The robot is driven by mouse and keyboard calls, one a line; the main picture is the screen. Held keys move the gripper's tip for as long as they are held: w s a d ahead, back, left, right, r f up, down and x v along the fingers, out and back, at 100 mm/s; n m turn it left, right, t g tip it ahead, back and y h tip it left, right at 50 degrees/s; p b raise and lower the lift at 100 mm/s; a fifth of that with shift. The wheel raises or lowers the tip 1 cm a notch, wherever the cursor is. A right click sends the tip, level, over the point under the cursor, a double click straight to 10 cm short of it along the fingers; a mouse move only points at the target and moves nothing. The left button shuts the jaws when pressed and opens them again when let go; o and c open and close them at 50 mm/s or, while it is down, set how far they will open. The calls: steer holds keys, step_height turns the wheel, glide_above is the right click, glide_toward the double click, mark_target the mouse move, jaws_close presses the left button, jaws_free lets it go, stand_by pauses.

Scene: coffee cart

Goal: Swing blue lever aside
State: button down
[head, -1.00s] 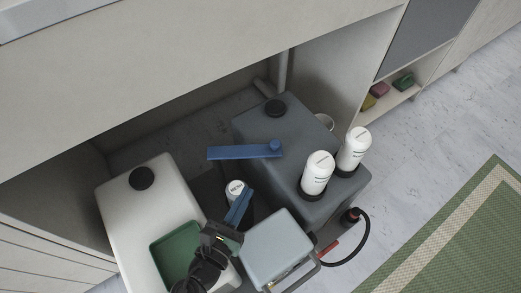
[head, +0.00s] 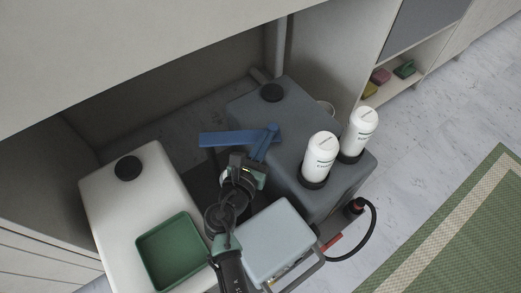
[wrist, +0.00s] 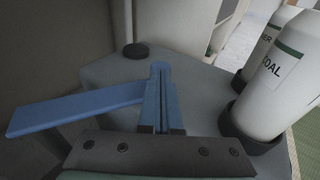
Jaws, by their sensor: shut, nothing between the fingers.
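The blue lever (head: 222,139) is a flat bar lying across the top of the dark grey tank (head: 293,108). Its left end sticks out past the tank's edge, over the gap beside it. In the wrist view the lever (wrist: 70,110) runs from the left to the middle. My gripper (head: 271,130) has long blue fingers, which are shut and empty. They reach over the lever's right end, and in the wrist view the fingers (wrist: 160,72) hide that end and its round knob. I cannot tell whether they touch the lever.
Two white bottles (head: 320,155) (head: 361,130) stand in dark holders right of the lever. A white tank (head: 100,185) with a green tray (head: 170,250) is at left. A light grey box (head: 270,240) with a handle sits in front. The cabinet wall is behind.

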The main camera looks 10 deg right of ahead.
steer(key=shift+w, duration=0.15)
steer(key=shift+w+d+r+n+t+y+p, duration=0.15)
steer(key=shift+w+d+n+t+y+p, duration=0.25)
steer(key=shift+w+n+y+p, duration=0.2)
steer(key=shift+w+d+n+t+y+p, duration=0.15)
steer(key=shift+w+n+t+y+p, duration=0.3)
steer(key=shift+w+y, duration=0.3)
steer(key=shift+w+d+n+t+y, duration=0.1)
steer(key=shift+w+n+t+y, duration=0.25)
steer(key=shift+w, duration=1.05)
